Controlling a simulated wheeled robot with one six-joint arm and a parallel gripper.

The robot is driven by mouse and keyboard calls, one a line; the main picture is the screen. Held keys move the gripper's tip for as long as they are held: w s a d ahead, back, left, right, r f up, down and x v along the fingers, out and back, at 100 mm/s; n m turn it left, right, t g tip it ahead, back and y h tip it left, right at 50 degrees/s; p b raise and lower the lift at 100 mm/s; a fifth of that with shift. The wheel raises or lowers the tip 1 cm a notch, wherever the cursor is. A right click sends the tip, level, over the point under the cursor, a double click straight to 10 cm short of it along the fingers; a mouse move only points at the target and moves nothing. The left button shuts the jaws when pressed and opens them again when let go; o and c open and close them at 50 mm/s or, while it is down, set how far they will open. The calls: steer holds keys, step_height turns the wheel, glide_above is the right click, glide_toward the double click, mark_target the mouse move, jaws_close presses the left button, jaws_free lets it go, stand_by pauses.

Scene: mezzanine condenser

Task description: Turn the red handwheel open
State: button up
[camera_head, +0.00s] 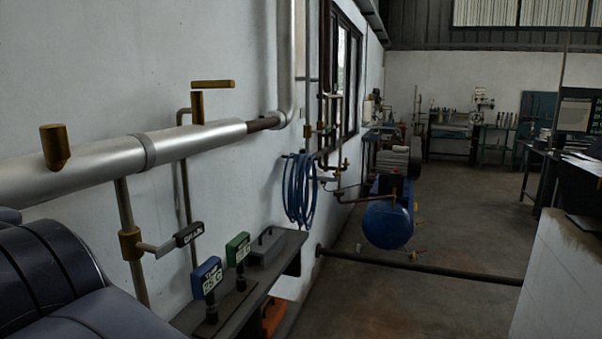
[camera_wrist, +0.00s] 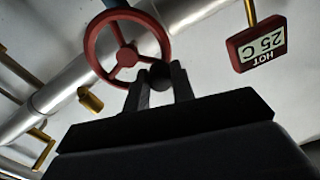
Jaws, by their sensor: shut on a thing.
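The red handwheel (camera_wrist: 127,57) shows at the upper left of the wrist view, with a round rim, spokes and a hub. A dark round knob (camera_wrist: 160,77) sits at the lower right of its rim. My gripper (camera_wrist: 160,72) has one finger on each side of this knob and is shut on it. The lower ends of the fingers meet a wide black block that fills the bottom of the wrist view. In the head view, neither the handwheel nor the gripper's fingers can be seen.
A red display (camera_wrist: 257,44) reading HOT 25 C hangs right of the wheel. A silver pipe (camera_head: 190,142) with brass fittings runs along the wall. A drain lever (camera_head: 188,234), blue display (camera_head: 206,278) and green display (camera_head: 238,249) stand near a shelf. Blue hose (camera_head: 301,190) hangs beyond.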

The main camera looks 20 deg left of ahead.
steer(key=shift+f, duration=0.2)
steer(key=o, duration=1)
steer(key=shift+r, duration=0.15)
steer(key=shift+d, duration=0.15)
steer(key=d+b, duration=0.2)
steer(key=d, duration=0.8)
steer(key=shift+d, duration=0.25)
steer(key=shift+a, duration=0.15)
steer(key=a+p, duration=0.2)
steer(key=a, duration=0.8)
steer(key=shift+a, duration=0.25)
